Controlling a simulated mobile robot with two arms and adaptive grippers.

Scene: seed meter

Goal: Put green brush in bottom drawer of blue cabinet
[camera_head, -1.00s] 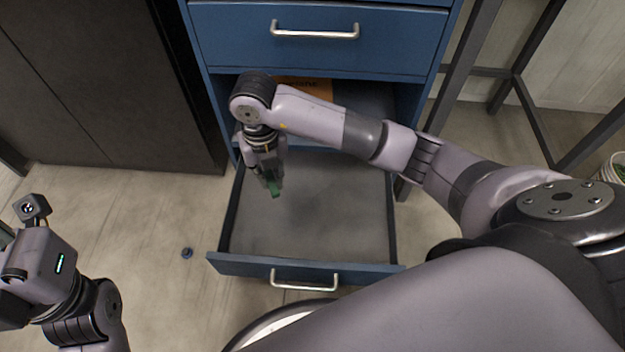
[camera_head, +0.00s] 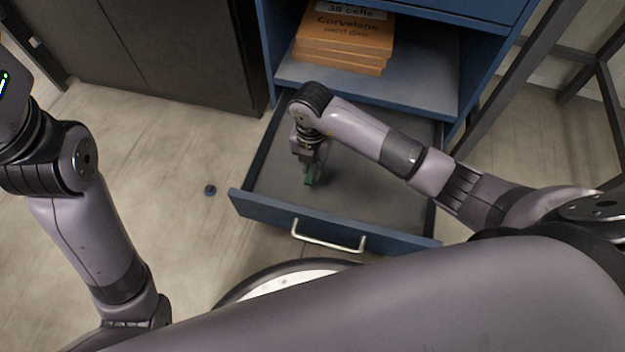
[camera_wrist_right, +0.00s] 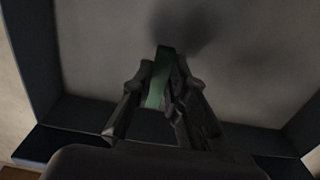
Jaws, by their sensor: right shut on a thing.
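The blue cabinet (camera_head: 490,50) stands at the top of the head view, with its bottom drawer (camera_head: 385,200) pulled out and its grey floor bare. My right gripper (camera_head: 311,176) is over the left part of the open drawer, pointing down. It is shut on the green brush (camera_head: 313,178), of which only a small green part shows. In the right wrist view the green brush (camera_wrist_right: 160,77) sits between the fingers, above the drawer floor (camera_wrist_right: 240,60). The gap between brush and floor is hard to tell. My left arm is at the left; its fingers are out of view.
Orange boxes (camera_head: 345,38) are stacked on the open shelf above the drawer. A dark cabinet (camera_head: 165,50) stands to the left, and dark metal legs (camera_head: 530,90) stand to the right. A small dark round thing (camera_head: 210,190) lies on the floor left of the drawer.

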